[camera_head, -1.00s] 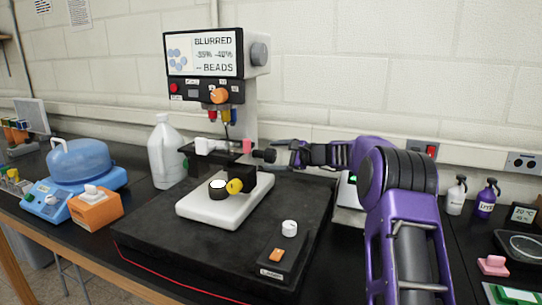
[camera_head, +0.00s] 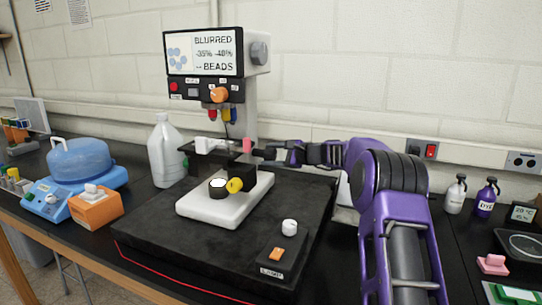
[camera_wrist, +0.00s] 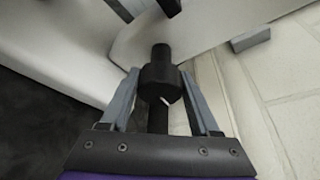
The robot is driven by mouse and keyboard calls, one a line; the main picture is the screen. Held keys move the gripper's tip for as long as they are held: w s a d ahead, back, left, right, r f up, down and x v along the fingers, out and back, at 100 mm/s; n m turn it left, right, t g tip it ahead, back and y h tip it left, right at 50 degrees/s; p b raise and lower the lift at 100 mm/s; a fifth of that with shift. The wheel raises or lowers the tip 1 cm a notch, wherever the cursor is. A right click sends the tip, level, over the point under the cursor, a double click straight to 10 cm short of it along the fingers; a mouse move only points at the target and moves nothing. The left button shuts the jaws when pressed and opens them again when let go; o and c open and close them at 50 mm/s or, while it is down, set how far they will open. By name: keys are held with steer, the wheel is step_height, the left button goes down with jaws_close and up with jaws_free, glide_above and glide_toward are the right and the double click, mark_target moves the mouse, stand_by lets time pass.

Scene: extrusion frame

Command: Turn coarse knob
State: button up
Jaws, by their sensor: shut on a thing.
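A microscope-like instrument with a screen reading "BLURRED" (camera_head: 205,54) stands on a white base (camera_head: 205,212). A black stepped knob (camera_wrist: 161,78) sticks out from the right side of its body. In the wrist view my gripper (camera_wrist: 161,88) has one finger on each side of this knob's wide collar and is shut on it. In the head view my gripper (camera_head: 272,153) reaches in from the right at stage height, and the knob is small and partly hidden there. The pictures do not label which knob is coarse.
The instrument stands on a black slab (camera_head: 165,245), with a small control box (camera_head: 272,262) at front right. A white jug (camera_head: 165,152) and an orange box (camera_head: 96,210) stand left. Bottles (camera_head: 487,196) stand right.

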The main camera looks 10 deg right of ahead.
steer(key=shift+r+p, duration=0.15)
steer(key=shift+p, duration=0.25)
steer(key=shift+r+m+p, duration=0.15)
steer(key=shift+m+p, duration=0.15)
steer(key=shift+p, duration=0.7)
steer(key=shift+m+g+p, duration=0.5)
steer(key=shift+p, duration=0.45)
steer(key=shift+f+m+g+y, duration=0.3)
steer(key=shift+m+g, duration=0.2)
steer(key=shift+m, duration=0.3)
steer(key=shift+m+g, duration=0.7)
steer(key=shift+m, duration=0.3)
steer(key=shift+y, duration=0.3)
steer(key=o, duration=1.3)
steer(key=shift+o, duration=0.2)
steer(key=shift+d+r, duration=0.1)
steer(key=shift+d, duration=0.1)
